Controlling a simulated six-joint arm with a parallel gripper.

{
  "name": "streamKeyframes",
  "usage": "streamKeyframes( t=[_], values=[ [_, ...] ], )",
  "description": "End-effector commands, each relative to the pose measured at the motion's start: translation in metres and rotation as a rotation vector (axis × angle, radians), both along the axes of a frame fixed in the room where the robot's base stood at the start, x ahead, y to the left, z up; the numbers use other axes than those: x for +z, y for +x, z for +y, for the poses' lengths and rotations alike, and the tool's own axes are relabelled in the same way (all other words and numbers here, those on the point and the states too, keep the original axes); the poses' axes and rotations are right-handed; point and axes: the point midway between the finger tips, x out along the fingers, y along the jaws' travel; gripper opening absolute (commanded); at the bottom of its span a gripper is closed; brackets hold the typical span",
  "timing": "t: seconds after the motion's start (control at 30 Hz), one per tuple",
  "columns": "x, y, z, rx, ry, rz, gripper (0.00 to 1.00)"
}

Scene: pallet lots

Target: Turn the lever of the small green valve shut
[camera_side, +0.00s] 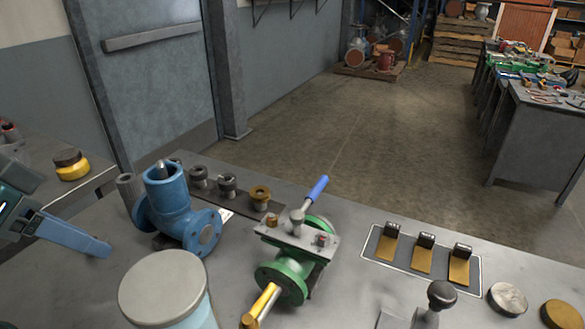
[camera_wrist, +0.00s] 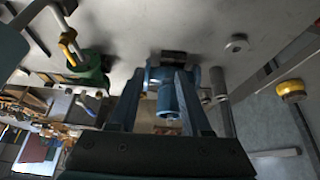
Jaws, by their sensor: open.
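The small green valve (camera_side: 292,268) stands on the grey bench near the middle of the side view, with a metal plate on top. Its lever has a blue grip (camera_side: 317,188) that slants up and to the right, away from the camera. A yellow bar (camera_side: 262,304) sticks out at its near side. In the wrist view the green valve (camera_wrist: 90,76) is at upper left, its blue grip (camera_wrist: 87,108) below it. My gripper (camera_side: 100,247) is at the left edge of the side view, open, empty and apart from the valve. In the wrist view its two fingers (camera_wrist: 163,76) frame a blue flanged fitting.
The blue flanged fitting (camera_side: 185,215) stands between my gripper and the green valve. A lidded round container (camera_side: 163,287) is in front. A black-knobbed lever (camera_side: 440,296) and a panel with brass flaps (camera_side: 422,259) are on the right. Small fittings (camera_side: 227,186) line the back.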

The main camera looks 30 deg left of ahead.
Motion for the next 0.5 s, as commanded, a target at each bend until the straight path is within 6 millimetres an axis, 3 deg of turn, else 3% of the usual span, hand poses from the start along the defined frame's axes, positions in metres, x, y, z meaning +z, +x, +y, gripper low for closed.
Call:
streamKeyframes(
  t=[0.17,0.3,0.5],
  values=[
    [0.043,0.025,-0.002,0.062,-0.042,-0.075,0.48],
    [0.08,0.058,-0.01,0.088,-0.084,-0.099,0.48],
    [0.117,0.109,-0.031,0.1,-0.139,-0.106,0.48]
  ],
)
